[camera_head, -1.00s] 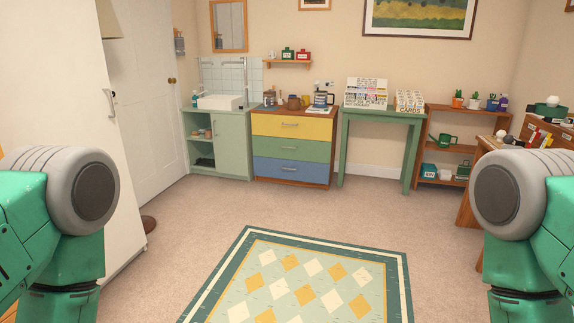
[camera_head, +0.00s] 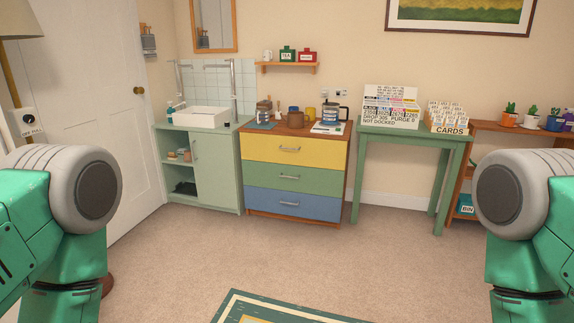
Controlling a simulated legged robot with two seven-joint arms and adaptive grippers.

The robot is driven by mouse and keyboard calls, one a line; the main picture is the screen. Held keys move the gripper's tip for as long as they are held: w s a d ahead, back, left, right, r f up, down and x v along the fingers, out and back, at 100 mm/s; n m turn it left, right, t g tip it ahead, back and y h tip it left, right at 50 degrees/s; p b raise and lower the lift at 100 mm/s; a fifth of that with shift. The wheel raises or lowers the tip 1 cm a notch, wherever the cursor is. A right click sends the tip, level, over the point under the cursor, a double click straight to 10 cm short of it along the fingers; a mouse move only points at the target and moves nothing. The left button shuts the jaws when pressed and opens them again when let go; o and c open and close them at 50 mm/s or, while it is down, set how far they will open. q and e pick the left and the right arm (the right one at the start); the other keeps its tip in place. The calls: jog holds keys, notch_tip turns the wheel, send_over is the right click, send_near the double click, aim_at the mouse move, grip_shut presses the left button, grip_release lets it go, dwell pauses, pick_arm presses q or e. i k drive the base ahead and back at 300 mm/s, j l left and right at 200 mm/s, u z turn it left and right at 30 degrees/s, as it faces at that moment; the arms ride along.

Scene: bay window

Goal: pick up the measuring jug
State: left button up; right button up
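I cannot make out a measuring jug for certain at this distance. Several small vessels stand on the chest of drawers (camera_head: 292,176) ahead: a glass jar (camera_head: 263,112), a brown pot (camera_head: 295,118), a yellow mug (camera_head: 310,114), a blue-and-white banded vessel (camera_head: 330,115) and a dark-handled one (camera_head: 344,113) behind it. A small pale mug or jug (camera_head: 267,56) sits on the wall shelf above. Only upper parts of my two arms show at the left and right edges. Neither gripper is in view.
A green sink cabinet (camera_head: 212,165) with a white basin (camera_head: 201,117) stands left of the drawers. A green table (camera_head: 412,140) with card racks (camera_head: 391,107) stands right. A patterned rug (camera_head: 270,308) lies in front; the carpet (camera_head: 300,250) between is clear.

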aim_at(262, 114)
jog(key=i, duration=4.05)
